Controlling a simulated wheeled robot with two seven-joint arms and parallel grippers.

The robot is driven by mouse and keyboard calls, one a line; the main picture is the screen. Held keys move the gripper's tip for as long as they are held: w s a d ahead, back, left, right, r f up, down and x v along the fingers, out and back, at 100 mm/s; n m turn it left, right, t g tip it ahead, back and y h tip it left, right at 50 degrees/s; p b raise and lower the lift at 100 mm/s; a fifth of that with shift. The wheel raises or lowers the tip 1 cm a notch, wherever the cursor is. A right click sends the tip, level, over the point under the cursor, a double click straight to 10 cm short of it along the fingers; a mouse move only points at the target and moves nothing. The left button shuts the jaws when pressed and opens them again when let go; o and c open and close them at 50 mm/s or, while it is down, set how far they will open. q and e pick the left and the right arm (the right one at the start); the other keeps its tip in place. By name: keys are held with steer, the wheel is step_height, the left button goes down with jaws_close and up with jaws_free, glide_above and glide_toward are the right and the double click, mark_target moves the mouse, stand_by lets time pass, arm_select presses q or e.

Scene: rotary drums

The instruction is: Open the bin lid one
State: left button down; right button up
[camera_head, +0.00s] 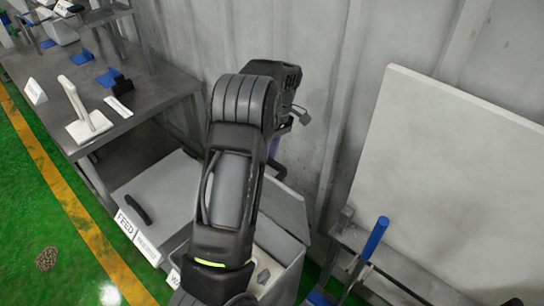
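A grey bin with a white FEED label (128,223) stands below the table's end. Its flat lid (165,195) is down, with a dark curved handle (138,208) on top. To its right a second grey bin (292,270) is partly hidden by my arm. Its top looks open, with pale contents inside, and a grey panel that looks like its raised lid (285,208) stands at the back. My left gripper (298,115) is above and behind this second bin, near the wall. Its fingers are mostly hidden, and I cannot tell whether they are open. My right gripper is not in view.
A grey metal table (150,85) at upper left holds a white stand (85,115) and blue items. A large pale board (455,170) and a blue-handled tool (374,238) are at right. The corrugated wall (190,40) is close behind. The green floor (60,210) is mostly clear.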

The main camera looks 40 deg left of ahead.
arm_select(q)
steer(key=shift+d+f, duration=0.15)
steer(key=shift+f, duration=0.2)
steer(key=c, duration=1.6)
jaws_free()
steer(key=shift+o, duration=0.7)
steer(key=shift+w, duration=0.1)
steer(key=shift+o, duration=1)
steer(key=shift+r, duration=0.15)
steer(key=shift+a, duration=0.2)
